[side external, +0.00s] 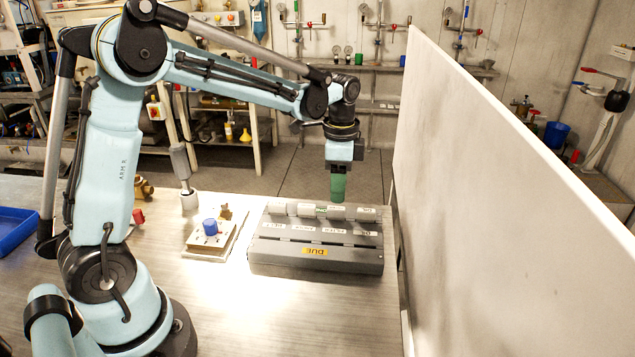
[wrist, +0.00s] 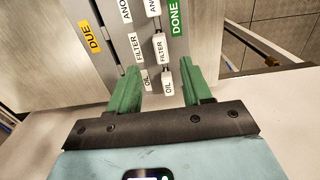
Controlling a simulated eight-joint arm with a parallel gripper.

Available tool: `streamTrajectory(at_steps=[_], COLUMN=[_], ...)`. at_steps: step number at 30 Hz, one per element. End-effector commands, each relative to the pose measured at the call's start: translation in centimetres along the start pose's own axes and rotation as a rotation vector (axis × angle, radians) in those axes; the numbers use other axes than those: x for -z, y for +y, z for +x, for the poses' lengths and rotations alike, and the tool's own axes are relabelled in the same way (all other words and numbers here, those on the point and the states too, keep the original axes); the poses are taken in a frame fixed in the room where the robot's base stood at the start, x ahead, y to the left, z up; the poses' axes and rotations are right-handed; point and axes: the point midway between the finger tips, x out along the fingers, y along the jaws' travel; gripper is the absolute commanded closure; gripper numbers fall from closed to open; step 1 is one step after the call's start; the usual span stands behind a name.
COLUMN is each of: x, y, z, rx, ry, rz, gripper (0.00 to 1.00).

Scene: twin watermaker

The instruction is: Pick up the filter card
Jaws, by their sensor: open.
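A grey rack (side external: 315,262) with a yellow DUE tag stands on the bench in the side view. White cards stand in a row along its back, with printed labels in front. The filter card (wrist: 159,48) reads FILTER in the wrist view, between an OIL card (wrist: 168,84) and a card partly reading AN. In the side view the filter card (side external: 337,213) seems to be third from the left. My gripper (wrist: 160,74) is open and empty, its green fingers apart on either side of the OIL texts. It hangs over the back of the rack in the side view (side external: 338,195); no contact is visible.
A white panel (side external: 510,180) rises close to the right of the rack. A small board with a blue knob (side external: 211,227) lies to its left. A grey-handled tool (side external: 183,172) stands behind that. A blue tray (side external: 14,229) is at the far left. The bench front is clear.

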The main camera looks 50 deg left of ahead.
Motion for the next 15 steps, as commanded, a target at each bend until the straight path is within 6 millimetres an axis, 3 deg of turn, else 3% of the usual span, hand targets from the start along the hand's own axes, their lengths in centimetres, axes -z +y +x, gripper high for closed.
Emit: streamTrajectory(at_steps=[15], x=[-0.4], y=[-0.2], z=[5.2], rx=[0.0], ry=[0.002], rz=[0.0], gripper=[0.51])
